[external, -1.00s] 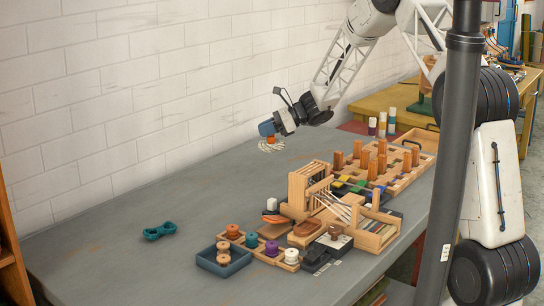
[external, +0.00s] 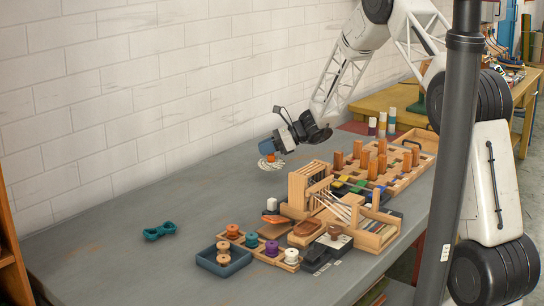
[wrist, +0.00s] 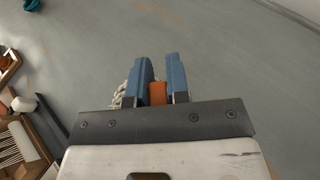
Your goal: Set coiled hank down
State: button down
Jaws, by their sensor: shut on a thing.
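My gripper (external: 271,154) has blue fingers and is shut on the coiled hank (external: 268,165), a cream-white bundle with an orange part between the fingers. The hank hangs below the fingertips over the grey table near the wall; I cannot tell whether it touches the table. In the wrist view, my gripper (wrist: 159,80) has the orange part between its fingers, and cream strands of the hank (wrist: 119,97) show at their left. The rest of the hank is hidden behind the fingers.
A teal twisted skein (external: 160,231) lies on the table (external: 110,270) at left. A wooden loom (external: 318,190), a blue tray (external: 223,262) with spools, and a peg rack (external: 400,165) fill the right side. The table between the hank and the teal skein is clear.

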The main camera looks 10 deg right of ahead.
aim_at(266, 156)
jog(key=shift+f, duration=1.85)
jog(key=shift+f, duration=0.1)
jog(key=c, duration=1.1)
grip_release()
jog(key=v, duration=1.2)
